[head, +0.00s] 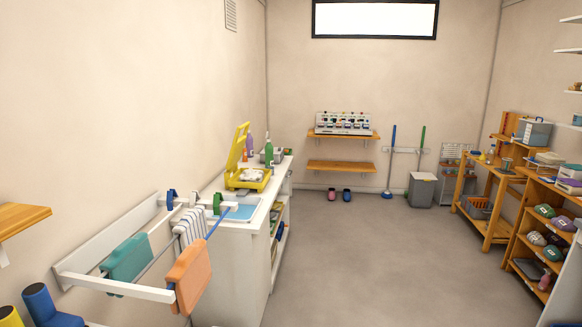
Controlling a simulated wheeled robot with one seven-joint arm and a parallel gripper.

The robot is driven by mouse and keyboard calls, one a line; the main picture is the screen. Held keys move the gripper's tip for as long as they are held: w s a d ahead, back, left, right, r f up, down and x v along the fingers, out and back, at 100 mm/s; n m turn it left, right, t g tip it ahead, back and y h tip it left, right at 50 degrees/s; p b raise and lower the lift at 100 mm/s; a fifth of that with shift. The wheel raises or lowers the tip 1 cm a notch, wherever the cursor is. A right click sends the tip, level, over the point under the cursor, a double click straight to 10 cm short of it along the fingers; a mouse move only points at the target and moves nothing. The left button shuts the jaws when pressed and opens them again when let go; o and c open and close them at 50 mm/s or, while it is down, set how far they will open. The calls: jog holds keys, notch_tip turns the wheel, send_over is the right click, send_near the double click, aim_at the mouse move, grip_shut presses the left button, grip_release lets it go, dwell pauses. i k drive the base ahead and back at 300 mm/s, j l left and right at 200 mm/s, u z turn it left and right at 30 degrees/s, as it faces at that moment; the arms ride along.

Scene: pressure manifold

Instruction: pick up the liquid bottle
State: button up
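Several bottles stand on the white counter (215,270) at centre left, and I cannot tell which is the liquid bottle. A green bottle (269,153) stands upright toward the back of the counter. A purple bottle (250,145) stands behind the open yellow case (247,178), which partly hides it. A small orange item (245,156) shows beside the case lid. My gripper is not in view.
A wall rack with teal (127,258) and orange cloths (189,274) juts out at front left. Wooden shelves (487,195) line the right. A grey bin (421,189) stands at the back. The middle floor is clear.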

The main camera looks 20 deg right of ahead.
aim_at(268, 148)
jog(key=i+l, duration=0.3)
jog(key=i, duration=0.2)
jog(key=i+l+z, duration=0.15)
jog(key=i+l, duration=0.15)
jog(key=i, duration=0.15)
jog(key=i+l, duration=0.25)
jog(key=i, duration=0.25)
jog(key=i+j+z, duration=0.2)
jog(key=i+j, duration=0.55)
